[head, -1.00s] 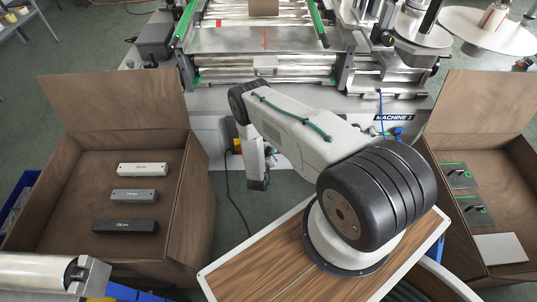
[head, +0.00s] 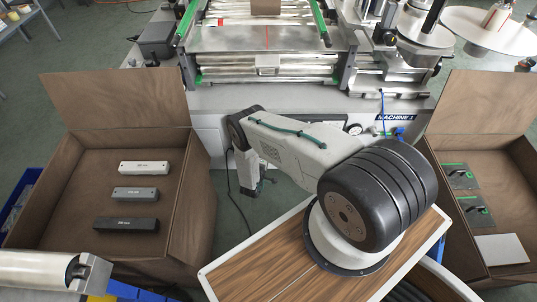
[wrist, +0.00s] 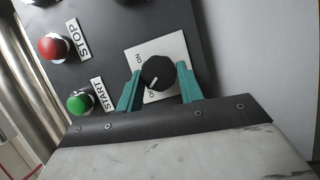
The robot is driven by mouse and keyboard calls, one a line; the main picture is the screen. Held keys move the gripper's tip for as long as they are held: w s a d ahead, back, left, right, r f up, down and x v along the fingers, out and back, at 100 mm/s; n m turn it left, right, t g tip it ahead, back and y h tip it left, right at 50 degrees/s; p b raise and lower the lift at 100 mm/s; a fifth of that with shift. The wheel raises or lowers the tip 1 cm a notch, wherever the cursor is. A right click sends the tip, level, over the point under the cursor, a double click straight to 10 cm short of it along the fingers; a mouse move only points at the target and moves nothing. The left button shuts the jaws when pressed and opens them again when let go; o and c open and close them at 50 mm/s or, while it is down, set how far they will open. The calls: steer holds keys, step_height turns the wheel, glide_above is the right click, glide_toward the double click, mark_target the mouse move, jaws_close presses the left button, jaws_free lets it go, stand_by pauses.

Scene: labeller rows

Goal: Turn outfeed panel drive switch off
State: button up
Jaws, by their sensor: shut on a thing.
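The drive switch is a round black knob (wrist: 159,73) on a white square plate (wrist: 174,48) marked ON and OFF, on a dark panel (wrist: 120,25) in the wrist view. Its white pointer line slants to the lower left, toward the partly hidden OFF mark. My gripper (wrist: 161,84) has its two teal fingers on either side of the knob and is shut on it. In the head view the panel's switch cannot be made out, and the gripper's fingertips are hidden or too small to tell.
A red STOP button (wrist: 53,47) and a green START button (wrist: 80,102) sit left of the knob. In the head view, brown crates stand left (head: 188,180) and right (head: 437,115) of my arm. The labelling machine (head: 285,100) is ahead.

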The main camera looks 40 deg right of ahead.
steer(key=shift+s+f+n, duration=0.1)
steer(key=shift+n, duration=0.4)
steer(key=o, duration=1)
steer(key=shift+d, duration=0.1)
steer(key=v, duration=0.7)
steer(key=shift+s+a, duration=0.2)
steer(key=shift+a, duration=0.15)
steer(key=shift+f, duration=0.15)
